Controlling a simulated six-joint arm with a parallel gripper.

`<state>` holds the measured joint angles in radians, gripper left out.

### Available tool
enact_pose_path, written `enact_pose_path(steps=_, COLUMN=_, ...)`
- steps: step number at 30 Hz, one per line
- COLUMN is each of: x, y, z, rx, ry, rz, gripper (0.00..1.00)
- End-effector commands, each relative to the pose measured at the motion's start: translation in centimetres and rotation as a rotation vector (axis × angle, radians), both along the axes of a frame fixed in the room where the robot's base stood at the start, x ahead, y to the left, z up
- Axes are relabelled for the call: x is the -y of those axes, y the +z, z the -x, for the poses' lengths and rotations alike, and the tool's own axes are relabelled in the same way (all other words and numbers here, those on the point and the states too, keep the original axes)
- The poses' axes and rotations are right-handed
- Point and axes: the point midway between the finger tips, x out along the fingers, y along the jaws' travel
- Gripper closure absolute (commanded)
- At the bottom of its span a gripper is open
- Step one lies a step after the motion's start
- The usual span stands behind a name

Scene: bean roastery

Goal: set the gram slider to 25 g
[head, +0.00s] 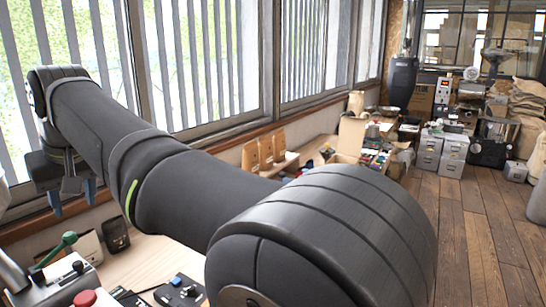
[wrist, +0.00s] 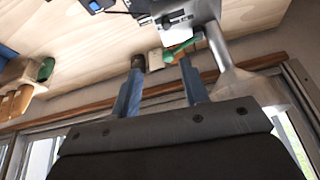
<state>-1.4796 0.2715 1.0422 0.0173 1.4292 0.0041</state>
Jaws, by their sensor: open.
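My gripper (head: 73,196) is raised at the left in the head view, in front of the window, with its two blue fingers pointing down. It is open and nothing shows between the fingers. In the wrist view the gripper (wrist: 160,72) also shows parted fingers, apart from the table. I cannot make out the gram slider or its scale surely in either view. A small black control box (head: 181,291) lies on the light wooden table (head: 150,257) at the lower edge of the head view, partly cut off.
A metal machine with a green-knobbed lever (head: 67,240) and a red button (head: 85,298) stands at the lower left. The lever's green grip also shows in the wrist view (wrist: 180,49). A dark box (head: 116,236) stands by the window. My arm hides much of the table.

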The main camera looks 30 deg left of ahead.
Motion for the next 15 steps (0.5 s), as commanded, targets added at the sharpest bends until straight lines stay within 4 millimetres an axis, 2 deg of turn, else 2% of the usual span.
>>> enact_pose_path(steps=5, x=0.0, y=-0.01, z=0.0, rx=0.0, ry=0.0, rz=0.0, gripper=0.59)
enact_pose_path(steps=12, x=-0.01, y=-0.02, z=0.0, rx=0.0, ry=0.0, rz=0.0, gripper=1.0)
enact_pose_path(steps=15, x=-0.01, y=-0.03, z=0.0, rx=0.001, ry=-0.001, rz=0.0, gripper=1.0)
